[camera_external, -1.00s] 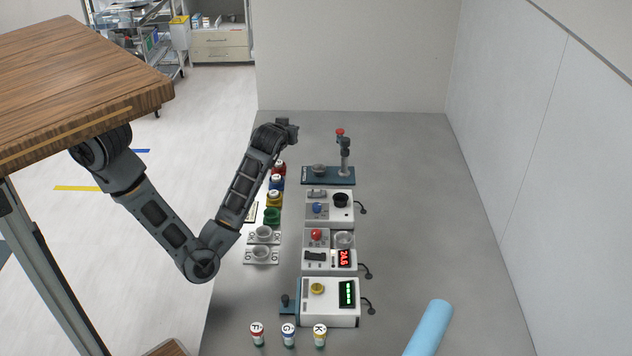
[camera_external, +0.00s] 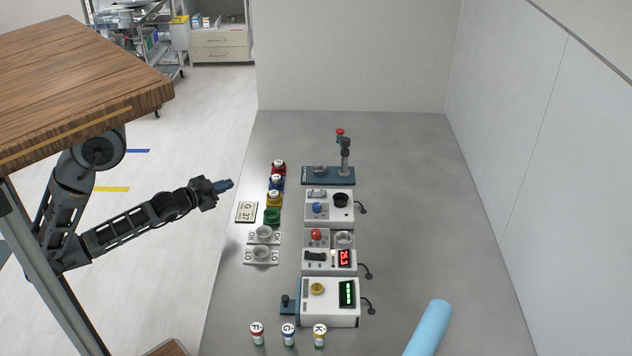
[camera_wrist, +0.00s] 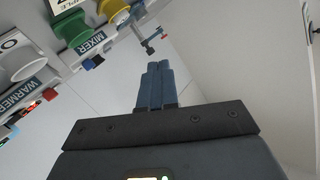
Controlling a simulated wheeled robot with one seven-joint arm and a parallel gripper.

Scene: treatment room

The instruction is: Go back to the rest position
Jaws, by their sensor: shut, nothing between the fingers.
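My gripper (camera_external: 226,185) is shut and empty. In the external view it is to the left of the grey bench, level with the column of coloured containers and apart from them. Its blue fingers (camera_wrist: 158,85) lie together in the wrist view, with nothing between them. My arm is bent low at the left, with the forearm reaching right and slightly up.
The grey bench (camera_external: 420,220) holds a row of devices, including one with a green display (camera_external: 347,292). Nearby are a G 37 card (camera_external: 246,212), a green container (camera_external: 271,216), labelled vials (camera_external: 288,335) and a blue roll (camera_external: 428,327). A wooden top (camera_external: 70,75) overhangs my arm.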

